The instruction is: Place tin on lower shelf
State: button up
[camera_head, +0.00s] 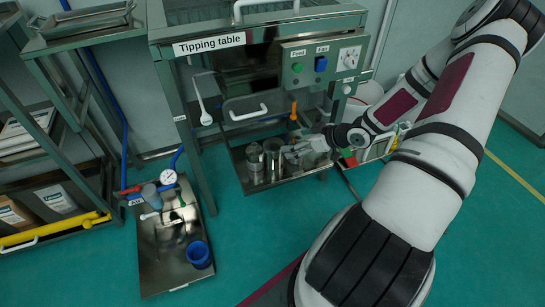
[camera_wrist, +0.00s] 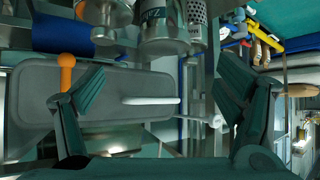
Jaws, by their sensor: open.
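Metal cylinders, one with a label (camera_wrist: 158,18) and one perforated (camera_wrist: 197,14), show at the top of that view, beyond the fingertips, partly cut off.
A dark panel with a white handle (camera_head: 250,114) and an orange lever (camera_head: 293,109) sit above the shelf. A control box (camera_head: 322,64) is at upper right. A floor tray (camera_head: 165,260) holds a gauge and blue cup (camera_head: 199,254). Shelving stands left; green floor is clear in front.

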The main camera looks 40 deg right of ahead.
aim_at(275, 145)
jog(key=b+x, duration=0.1)
jog(key=x, duration=0.3)
jog(key=shift+w+f, duration=0.1)
jog(key=shift+w, duration=0.05)
jog(key=shift+a+b+x, duration=0.15)
jog(key=shift+b+x, duration=0.6)
jog(key=shift+x, duration=0.55)
jog(key=shift+a+b+x, duration=0.2)
jog(key=shift+b+x, duration=0.55)
jog(key=shift+x, duration=0.6)
jog(key=shift+r, duration=0.25)
jog(key=c, duration=2)
